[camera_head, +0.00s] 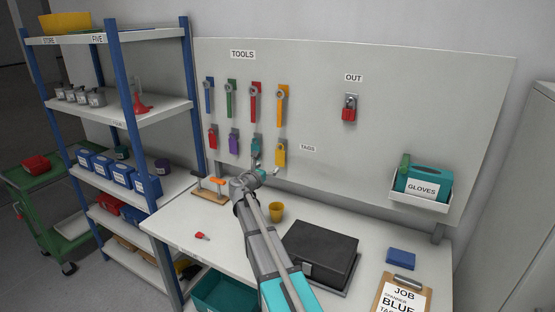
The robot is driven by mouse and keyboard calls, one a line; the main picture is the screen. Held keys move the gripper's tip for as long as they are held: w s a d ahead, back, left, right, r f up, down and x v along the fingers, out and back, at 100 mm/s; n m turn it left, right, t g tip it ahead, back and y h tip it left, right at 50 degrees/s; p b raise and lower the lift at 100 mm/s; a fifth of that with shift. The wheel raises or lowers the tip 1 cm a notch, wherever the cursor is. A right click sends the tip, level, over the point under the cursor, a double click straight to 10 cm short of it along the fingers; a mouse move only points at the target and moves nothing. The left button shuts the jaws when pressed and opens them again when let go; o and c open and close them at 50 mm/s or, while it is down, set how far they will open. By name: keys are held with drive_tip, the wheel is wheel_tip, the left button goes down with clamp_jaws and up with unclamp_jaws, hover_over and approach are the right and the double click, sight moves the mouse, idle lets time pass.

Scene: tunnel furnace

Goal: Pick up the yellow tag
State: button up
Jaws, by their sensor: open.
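A yellow piece with a grey loop on top (280,154) hangs on the board below the orange-yellow wrench, just left of the TAGS label. It looks like the yellow tag, though its shape is close to a padlock. My gripper (260,169) is open, at the end of my arm, in front of the board. In the picture it is just below and left of the yellow piece. I see a gap between them, and depth is hard to judge. The fingers are small and partly hidden by my wrist.
Red (212,137), purple (234,143) and teal (255,146) pieces hang left of the yellow one. Wrenches hang above. A yellow cup (276,211), a black case (320,250) and a wooden rack (209,190) stand on the bench (185,226). A glove holder (421,201) is at right.

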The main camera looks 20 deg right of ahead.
sight(280, 157)
drive_tip(key=shift+x, duration=2.75)
drive_tip(key=shift+x, duration=2.55)
drive_tip(key=shift+w, duration=0.1)
drive_tip(key=c, duration=1)
drive_tip(key=shift+o, duration=0.2)
drive_tip(key=shift+r, duration=0.15)
